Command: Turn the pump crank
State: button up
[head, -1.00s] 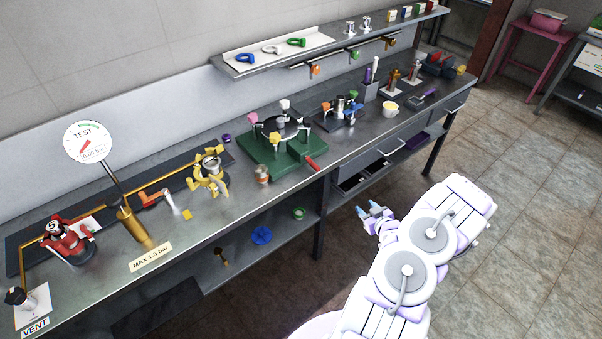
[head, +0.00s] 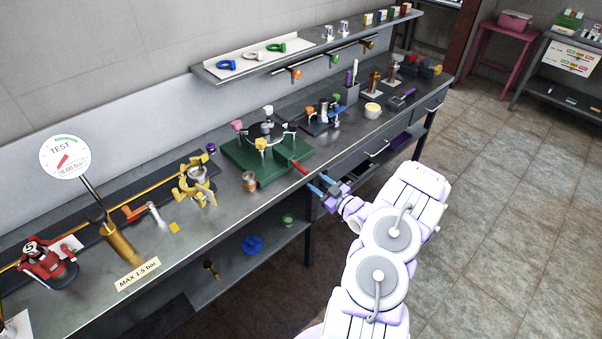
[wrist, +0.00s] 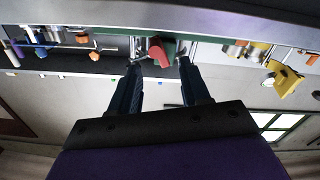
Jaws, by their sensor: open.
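No part is labelled as the pump crank. A red handle (head: 300,167) sticks out from the front of the green base (head: 245,170), over the bench edge. My gripper (head: 320,185) is open at the bench edge, close to this handle and apart from it in the head view. In the wrist view the red handle (wrist: 160,50) lies just beyond and between the two dark fingertips (wrist: 160,64); contact cannot be told. A brass cylinder (head: 121,245) with a dark top stands by the round TEST gauge (head: 65,158), which reads 0.00 bar.
A brass-coloured jar (head: 249,181), a yellow clamp (head: 197,190) and a red device (head: 45,263) stand along the steel bench. Drawers and a lower shelf lie under the bench top, near my gripper. The floor at right is clear.

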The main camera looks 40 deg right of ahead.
aim_at(300, 168)
jog(key=w, duration=0.2)
jog(key=w+b, duration=0.1)
jog(key=w, duration=0.5)
jog(key=shift+f+b, duration=0.25)
jog(key=shift+b, duration=0.1)
jog(key=shift+w+a+r, duration=0.15)
jog(key=shift+w+a, duration=0.05)
jog(key=shift+w, duration=0.25)
jog(key=shift+d, duration=0.15)
